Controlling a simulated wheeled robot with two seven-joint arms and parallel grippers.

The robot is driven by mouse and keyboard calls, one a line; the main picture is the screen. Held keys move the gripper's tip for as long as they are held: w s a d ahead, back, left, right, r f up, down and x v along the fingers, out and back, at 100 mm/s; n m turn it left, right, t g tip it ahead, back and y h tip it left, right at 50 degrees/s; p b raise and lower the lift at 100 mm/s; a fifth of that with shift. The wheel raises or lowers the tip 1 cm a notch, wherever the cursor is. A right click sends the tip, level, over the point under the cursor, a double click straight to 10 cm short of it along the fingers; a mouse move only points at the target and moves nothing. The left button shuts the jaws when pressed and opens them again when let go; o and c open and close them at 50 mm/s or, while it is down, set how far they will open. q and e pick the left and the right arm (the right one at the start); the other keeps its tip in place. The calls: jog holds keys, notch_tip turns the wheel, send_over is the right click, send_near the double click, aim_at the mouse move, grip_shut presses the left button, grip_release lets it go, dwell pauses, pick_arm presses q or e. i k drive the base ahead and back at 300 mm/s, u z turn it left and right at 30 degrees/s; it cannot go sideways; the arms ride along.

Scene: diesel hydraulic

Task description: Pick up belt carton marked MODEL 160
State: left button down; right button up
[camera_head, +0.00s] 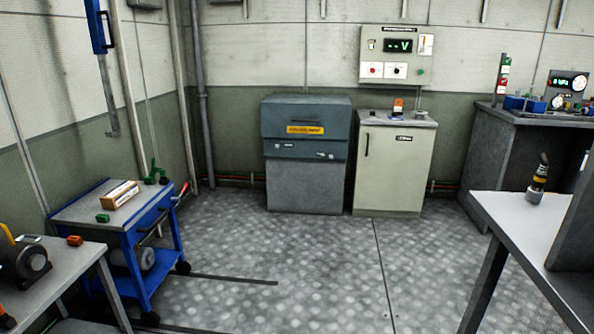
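A small tan and white carton (120,194) lies on the top of the blue trolley (90,217) at the left. Its print is too small to read, so I cannot tell whether it is marked MODEL 160. I see no other carton like it. Neither of my grippers shows in the head view.
Small green parts lie on the trolley beside the carton. A bench (55,268) with a motor stands at the front left. A grey cabinet (305,185) and a cream cabinet (393,175) stand at the back. A light table (520,225) is at the right. The middle floor is clear.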

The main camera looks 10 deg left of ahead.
aim_at(117, 197)
jog(key=u, duration=0.2)
jog(key=i, duration=2.55)
jog(key=u, duration=1.3)
jog(key=i, duration=1.25)
jog(key=u, duration=1.75)
jog(key=i, duration=0.45)
jog(key=u, duration=0.3)
